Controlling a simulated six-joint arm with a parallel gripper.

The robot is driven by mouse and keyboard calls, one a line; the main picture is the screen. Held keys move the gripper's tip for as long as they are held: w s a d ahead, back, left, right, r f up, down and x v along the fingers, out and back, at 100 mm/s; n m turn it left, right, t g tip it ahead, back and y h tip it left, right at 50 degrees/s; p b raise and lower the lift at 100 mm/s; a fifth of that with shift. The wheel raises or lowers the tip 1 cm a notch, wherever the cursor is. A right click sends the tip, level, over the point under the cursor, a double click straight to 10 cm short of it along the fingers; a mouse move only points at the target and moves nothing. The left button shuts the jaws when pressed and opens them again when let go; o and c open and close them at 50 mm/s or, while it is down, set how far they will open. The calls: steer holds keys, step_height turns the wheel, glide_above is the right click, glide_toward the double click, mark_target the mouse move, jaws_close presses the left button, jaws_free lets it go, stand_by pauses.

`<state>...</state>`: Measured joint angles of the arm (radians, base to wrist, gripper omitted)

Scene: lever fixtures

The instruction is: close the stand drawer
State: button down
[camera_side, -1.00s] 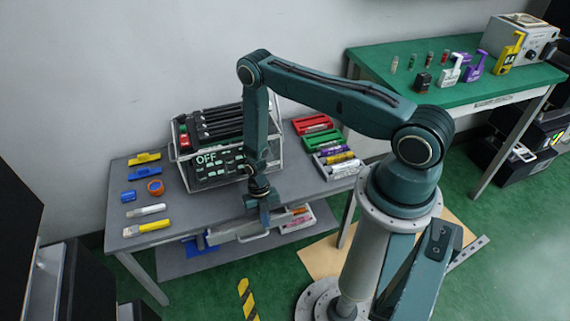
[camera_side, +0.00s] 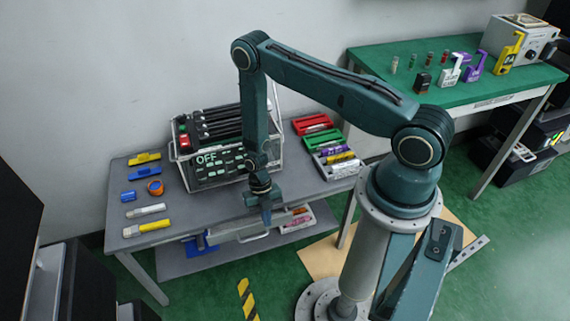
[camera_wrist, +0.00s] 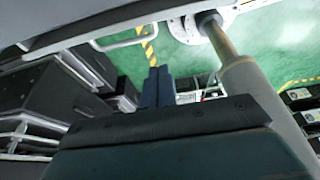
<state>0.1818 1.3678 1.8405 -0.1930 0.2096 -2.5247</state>
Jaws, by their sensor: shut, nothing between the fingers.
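The stand drawer (camera_side: 228,231) shows as a pale grey front under the front edge of the grey table. Its bar handle (camera_side: 253,238) is at the lower edge, and a pale handle loop (camera_wrist: 122,41) shows in the wrist view. How far the drawer stands out is hard to tell, as my arm hides part of it. My gripper (camera_side: 266,220) points down in front of the drawer, near the handle's right end. In the wrist view its two fingers (camera_wrist: 157,72) are together with nothing between them. I cannot tell whether they touch the drawer.
The grey table (camera_side: 190,220) carries a switch panel (camera_side: 208,160) marked OFF behind my gripper, small tools at left and coloured trays (camera_side: 322,142) at right. A low shelf (camera_side: 200,262) lies beneath. The green floor in front is mostly clear.

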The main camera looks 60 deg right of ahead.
steer(key=shift+v, duration=2.65)
steer(key=c, duration=1.5)
jaws_free()
steer(key=a+m+t+h, duration=0.1)
steer(key=a+m, duration=0.1)
steer(key=m, duration=0.4)
steer(key=a+r+m+t+h, duration=0.1)
steer(key=a+m, duration=0.1)
steer(key=m, duration=0.4)
steer(key=a+r+m+t+h, duration=0.1)
steer(key=a+m+t+h, duration=0.1)
steer(key=m, duration=0.3)
steer(key=shift+a+r+m, duration=0.1)
steer(key=shift+a+m, duration=0.3)
steer(key=shift+w+d+f, duration=0.3)
steer(key=shift+f, duration=1.95)
steer(key=shift+w+d+f, duration=0.3)
steer(key=shift+f, duration=2)
steer(key=shift+w+d+f, duration=0.3)
steer(key=shift+f, duration=1.95)
